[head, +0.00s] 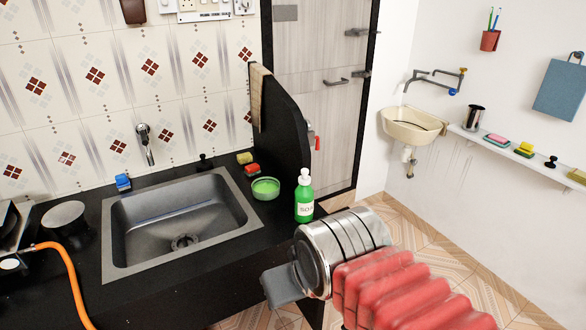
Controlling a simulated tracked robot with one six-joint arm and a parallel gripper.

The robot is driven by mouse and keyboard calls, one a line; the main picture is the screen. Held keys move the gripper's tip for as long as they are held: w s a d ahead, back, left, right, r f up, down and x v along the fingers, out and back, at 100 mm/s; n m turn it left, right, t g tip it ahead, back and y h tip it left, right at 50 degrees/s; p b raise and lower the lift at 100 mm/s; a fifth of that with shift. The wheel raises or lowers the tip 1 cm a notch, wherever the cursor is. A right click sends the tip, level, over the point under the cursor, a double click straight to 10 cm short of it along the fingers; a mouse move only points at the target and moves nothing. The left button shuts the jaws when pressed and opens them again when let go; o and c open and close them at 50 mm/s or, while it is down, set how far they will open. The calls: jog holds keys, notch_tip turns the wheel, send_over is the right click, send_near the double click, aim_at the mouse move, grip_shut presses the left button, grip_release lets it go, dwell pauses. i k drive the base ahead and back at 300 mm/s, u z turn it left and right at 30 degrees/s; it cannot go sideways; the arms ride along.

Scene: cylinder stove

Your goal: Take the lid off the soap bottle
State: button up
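The green soap bottle (304,208) stands upright on the black counter, right of the sink. Its white lid (304,179) is on top. The label on its front is partly readable as "SOAP". My gripper (283,286) is at the lower middle of the head view, in front of and below the bottle in the picture and apart from it. Only a grey finger part shows beyond the silver wrist, so its opening cannot be made out. Nothing held is visible.
A black partition (283,125) with a cloth rises behind. The steel sink (120,210) lies left. A washbasin (412,125) and shelf (520,160) are on the right wall.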

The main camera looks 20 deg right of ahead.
aim_at(304, 178)
jog(key=u, duration=0.05)
jog(key=i, duration=1.05)
jog(key=u, duration=0.1)
